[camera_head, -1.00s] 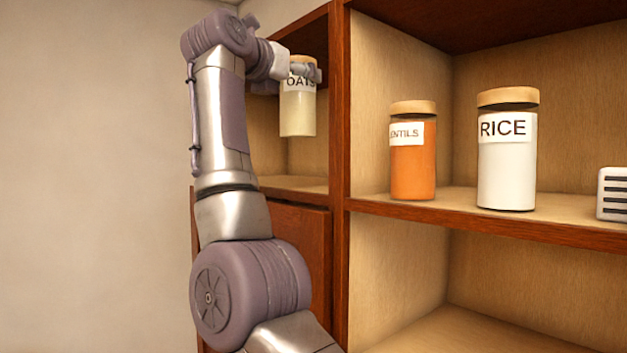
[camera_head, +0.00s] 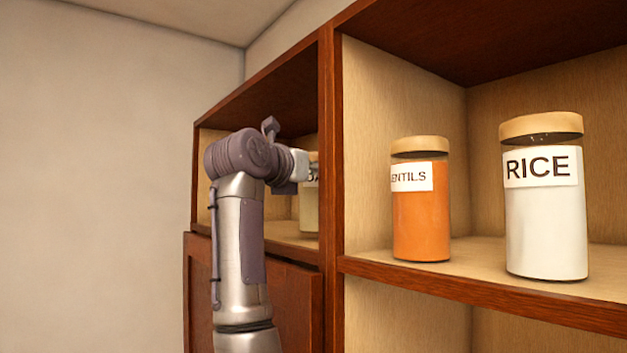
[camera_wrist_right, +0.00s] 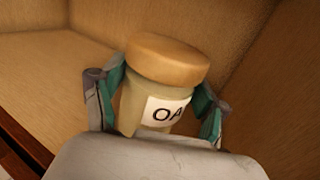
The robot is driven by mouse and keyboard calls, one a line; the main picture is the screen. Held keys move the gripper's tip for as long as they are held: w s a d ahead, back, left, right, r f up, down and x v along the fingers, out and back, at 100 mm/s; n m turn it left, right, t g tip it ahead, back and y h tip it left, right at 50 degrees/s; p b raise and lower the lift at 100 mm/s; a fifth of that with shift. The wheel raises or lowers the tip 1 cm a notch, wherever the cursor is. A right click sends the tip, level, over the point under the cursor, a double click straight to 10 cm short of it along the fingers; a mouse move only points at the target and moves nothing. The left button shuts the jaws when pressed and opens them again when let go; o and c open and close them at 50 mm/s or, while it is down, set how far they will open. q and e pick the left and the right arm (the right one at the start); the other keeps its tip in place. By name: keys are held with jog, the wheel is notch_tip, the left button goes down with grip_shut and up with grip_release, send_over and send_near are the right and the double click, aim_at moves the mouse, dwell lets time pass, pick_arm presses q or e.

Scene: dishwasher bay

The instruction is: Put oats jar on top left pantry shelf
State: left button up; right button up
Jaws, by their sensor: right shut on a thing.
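The oats jar (camera_head: 308,212) has a wooden lid, pale contents and a white label. In the head view it is upright inside the top left shelf compartment, partly hidden by my right wrist and the shelf divider. Its base is at or just above the shelf floor (camera_head: 283,236); I cannot tell whether it touches. My right gripper (camera_head: 311,172) reaches into the compartment and is shut on the jar. In the right wrist view, the fingers (camera_wrist_right: 162,88) clasp both sides of the jar (camera_wrist_right: 165,103) below its lid. My left gripper is not in view.
A dark red upright divider (camera_head: 331,180) stands just right of the gripper. Right of it, a lentils jar (camera_head: 421,218) and a rice jar (camera_head: 546,215) stand on the neighbouring shelf. A closed cabinet door (camera_head: 290,300) is below. The compartment looks otherwise empty.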

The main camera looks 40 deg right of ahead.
jog(key=shift+s+d+f, duration=0.1)
jog(key=shift+s+f, duration=0.05)
jog(key=shift+f, duration=0.55)
jog(key=shift+a+r, duration=0.1)
jog(key=shift+a, duration=0.4)
jog(key=o, duration=1.7)
jog(key=shift+d+f, duration=0.2)
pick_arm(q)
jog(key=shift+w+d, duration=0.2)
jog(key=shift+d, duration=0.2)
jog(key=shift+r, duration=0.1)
pick_arm(e)
jog(key=shift+a, duration=0.1)
